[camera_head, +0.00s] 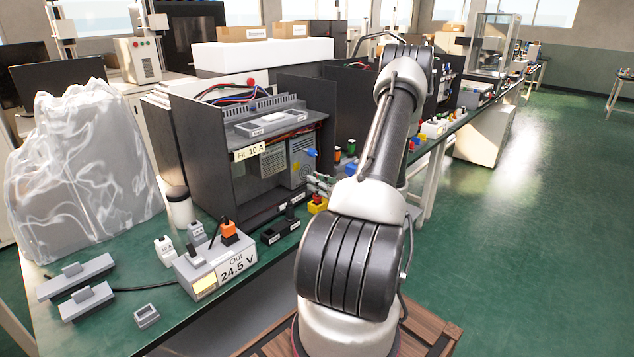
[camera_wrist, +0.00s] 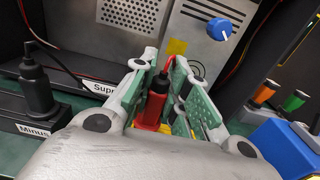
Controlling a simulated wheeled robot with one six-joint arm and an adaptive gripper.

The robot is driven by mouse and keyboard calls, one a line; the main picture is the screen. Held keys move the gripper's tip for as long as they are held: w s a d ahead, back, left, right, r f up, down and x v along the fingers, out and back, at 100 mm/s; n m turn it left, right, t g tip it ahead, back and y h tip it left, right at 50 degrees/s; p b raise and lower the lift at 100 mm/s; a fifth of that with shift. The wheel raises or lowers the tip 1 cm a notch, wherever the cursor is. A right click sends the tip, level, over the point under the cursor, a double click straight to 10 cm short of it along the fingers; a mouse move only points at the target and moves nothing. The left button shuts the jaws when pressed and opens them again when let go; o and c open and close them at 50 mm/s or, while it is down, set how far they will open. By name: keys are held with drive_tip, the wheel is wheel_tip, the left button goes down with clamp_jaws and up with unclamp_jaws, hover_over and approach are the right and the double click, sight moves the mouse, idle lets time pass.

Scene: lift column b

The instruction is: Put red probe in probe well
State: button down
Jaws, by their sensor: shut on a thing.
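My gripper (camera_wrist: 158,92) is shut on the red probe (camera_wrist: 153,108), which stands roughly upright between the green finger pads. A red lead rises from its dark top. A yellow block (camera_wrist: 172,128) shows just under the probe; whether they touch is unclear. In the head view my gripper (camera_head: 318,184) is beside the dark cabinet's open front, above the yellow block (camera_head: 317,207). A black probe (camera_wrist: 36,85) stands in a black holder with a "Minus" label (camera_wrist: 38,130); the black holder (camera_head: 280,231) also shows in the head view. No part is clearly marked as the probe well.
The dark cabinet (camera_head: 205,150) with a metal supply unit (camera_wrist: 218,62) and blue knob (camera_wrist: 219,28) stands close behind my gripper. A blue block (camera_wrist: 285,148) lies at the right. The grey "Out 24.5 V" box (camera_head: 212,273) stands at the bench front.

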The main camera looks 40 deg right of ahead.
drive_tip(key=shift+f, duration=0.95)
drive_tip(key=c, duration=1.3)
unclamp_jaws()
drive_tip(key=s, duration=0.8)
drive_tip(key=s+d, duration=0.1)
drive_tip(key=s, duration=0.3)
